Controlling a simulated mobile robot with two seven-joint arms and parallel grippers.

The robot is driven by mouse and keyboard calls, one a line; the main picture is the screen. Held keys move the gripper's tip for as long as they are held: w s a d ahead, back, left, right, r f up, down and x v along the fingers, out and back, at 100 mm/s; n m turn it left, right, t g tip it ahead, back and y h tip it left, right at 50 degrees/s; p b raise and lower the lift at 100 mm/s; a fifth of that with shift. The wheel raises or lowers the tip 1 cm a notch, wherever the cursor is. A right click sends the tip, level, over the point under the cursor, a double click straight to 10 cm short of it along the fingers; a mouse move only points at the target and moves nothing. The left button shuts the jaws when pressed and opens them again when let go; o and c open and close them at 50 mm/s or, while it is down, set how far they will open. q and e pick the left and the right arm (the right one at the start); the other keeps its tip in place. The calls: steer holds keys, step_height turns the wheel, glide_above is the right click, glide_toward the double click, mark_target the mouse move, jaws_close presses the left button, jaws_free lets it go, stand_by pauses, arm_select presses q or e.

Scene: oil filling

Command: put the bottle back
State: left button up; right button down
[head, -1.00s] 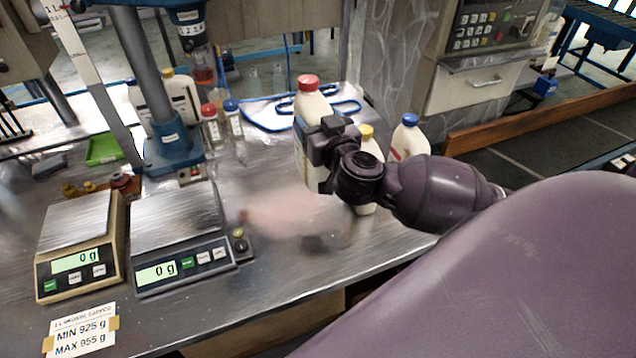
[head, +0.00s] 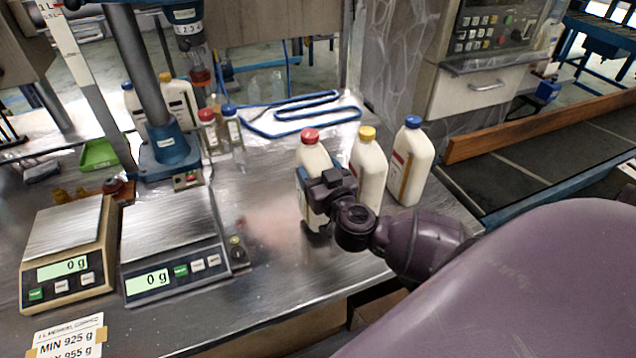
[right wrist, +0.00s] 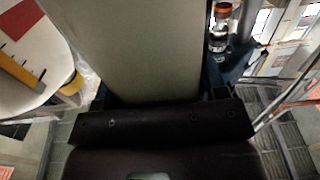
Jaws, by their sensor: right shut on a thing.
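A white bottle with a red cap (head: 313,159) is upright at the left end of a row of bottles on the steel table (head: 272,290). My right gripper (head: 318,192) is shut on its body from the near side. I cannot tell whether its base touches the table. The right wrist view shows the held bottle's pale side (right wrist: 145,50) filling the middle, between the fingers. A yellow-capped bottle (head: 369,170) stands just right of it, and a blue-capped bottle (head: 412,165) stands farther right. My left gripper is not in view.
Two scales, a beige one (head: 65,275) and a grey one (head: 173,277), both read 0 g at left. A blue filling stand (head: 168,150) and small bottles (head: 233,128) are behind. A blue looped hose (head: 300,112) lies behind the row. A conveyor (head: 510,165) is at right.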

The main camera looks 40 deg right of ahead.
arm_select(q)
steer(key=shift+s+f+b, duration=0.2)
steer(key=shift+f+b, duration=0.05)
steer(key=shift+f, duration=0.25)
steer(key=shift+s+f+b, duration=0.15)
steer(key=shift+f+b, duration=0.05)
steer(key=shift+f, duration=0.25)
arm_select(e)
step_height(320, 180, down, 3)
steer(key=shift+r, duration=0.1)
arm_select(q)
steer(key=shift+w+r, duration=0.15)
arm_select(e)
steer(key=shift+c, duration=2)
jaws_free()
steer(key=shift+f, duration=0.25)
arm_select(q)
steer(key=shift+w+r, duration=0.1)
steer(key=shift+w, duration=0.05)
arm_select(e)
steer(key=shift+o, duration=1.2)
steer(key=shift+r, duration=0.1)
